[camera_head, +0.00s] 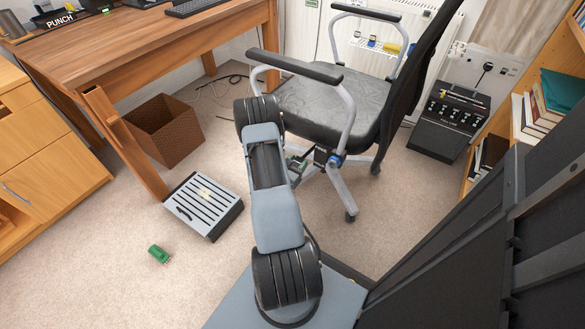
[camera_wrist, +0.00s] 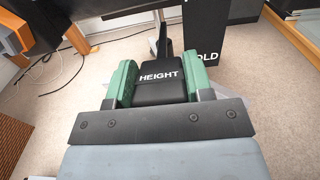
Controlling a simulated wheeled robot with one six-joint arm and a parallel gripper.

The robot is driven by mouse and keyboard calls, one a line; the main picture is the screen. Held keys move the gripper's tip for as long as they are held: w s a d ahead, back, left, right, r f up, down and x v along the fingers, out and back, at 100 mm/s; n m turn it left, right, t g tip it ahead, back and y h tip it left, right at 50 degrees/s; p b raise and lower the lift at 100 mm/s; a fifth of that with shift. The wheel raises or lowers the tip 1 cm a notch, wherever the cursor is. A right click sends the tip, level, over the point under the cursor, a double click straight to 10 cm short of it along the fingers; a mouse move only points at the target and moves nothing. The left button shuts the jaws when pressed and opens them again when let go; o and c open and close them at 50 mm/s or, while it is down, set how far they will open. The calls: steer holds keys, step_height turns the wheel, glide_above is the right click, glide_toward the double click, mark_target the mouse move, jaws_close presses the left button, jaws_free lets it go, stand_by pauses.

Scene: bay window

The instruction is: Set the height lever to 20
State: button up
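The height lever (camera_wrist: 160,90) is a black paddle with HEIGHT in white letters, in the middle of the wrist view. My gripper (camera_wrist: 160,72) has green fingers, one along each side of the paddle, with no clear gap on either side. In the head view my gripper (camera_head: 297,164) is low beside the office chair (camera_head: 330,100), under its seat, and my arm hides part of that area. No scale or number for the lever can be read in either view.
A black part lettered HOLD (camera_wrist: 205,45) stands right behind the lever. A brown bin (camera_head: 165,130), a grey slotted box (camera_head: 203,205) and a small green object (camera_head: 159,254) are on the carpet at left. A black machine (camera_head: 448,120) stands at right.

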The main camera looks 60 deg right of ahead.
steer(key=c, duration=0.4)
steer(key=shift+d+r+p, duration=0.1)
steer(key=shift+r+p, duration=0.45)
steer(key=shift+p, duration=0.25)
steer(key=shift+c, duration=0.2)
steer(key=shift+d+r+y+p, duration=0.15)
steer(key=shift+r+y+p, duration=0.25)
steer(key=shift+y+p, duration=0.35)
steer(key=shift+d+r+y+p, duration=0.2)
steer(key=shift+r+p, duration=0.2)
steer(key=shift+p, duration=0.35)
steer(key=shift+d+r+y+p, duration=0.15)
steer(key=shift+r+p, duration=0.25)
steer(key=shift+p, duration=0.3)
steer(key=o, duration=1)
steer(key=shift+a, duration=0.1)
